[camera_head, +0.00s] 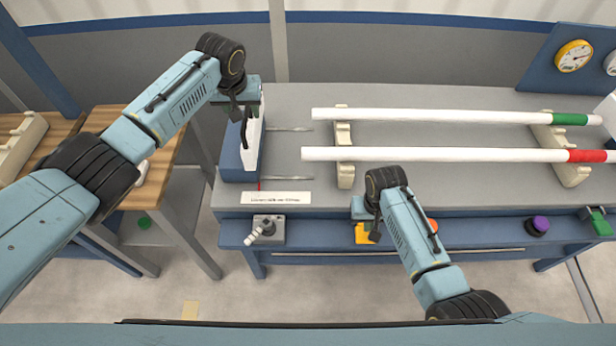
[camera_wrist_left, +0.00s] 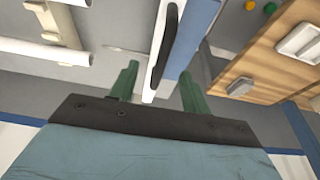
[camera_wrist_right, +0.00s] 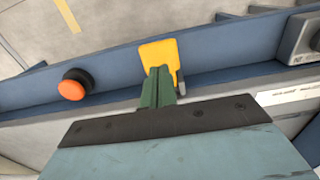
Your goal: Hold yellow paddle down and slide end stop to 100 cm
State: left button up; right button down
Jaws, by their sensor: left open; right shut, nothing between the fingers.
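The end stop (camera_head: 237,152) is a blue block with a white face and a black handle, standing at the left end of the grey bench. My left gripper (camera_head: 243,105) is above it, and in the left wrist view its open green fingers (camera_wrist_left: 157,85) stand on either side of the end stop (camera_wrist_left: 178,40). Contact cannot be told. The yellow paddle (camera_head: 364,236) is on the bench's blue front rail, partly hidden by my right arm. In the right wrist view my shut, empty right gripper (camera_wrist_right: 160,75) has its fingertips over the paddle (camera_wrist_right: 158,52); they look to be touching it.
Two white pipes, one with a green band (camera_head: 570,119) and one with a red band (camera_head: 588,156), lie on cream supports (camera_head: 344,175). A paper scale strip (camera_head: 276,198) lies near the front edge. A grey switch box (camera_head: 268,230), an orange button (camera_wrist_right: 72,88) and a purple knob (camera_head: 538,225) sit along the rail.

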aim_at(246, 119)
jog(key=shift+f, duration=0.15)
jog(key=shift+f, duration=2.25)
jog(key=shift+s+f, duration=0.1)
jog(key=shift+f, duration=0.1)
pick_arm(q)
jog(key=shift+f, duration=0.1)
jog(key=shift+x, duration=1.95)
pick_arm(e)
jog(key=shift+s+f, duration=0.15)
jog(key=shift+s, duration=0.05)
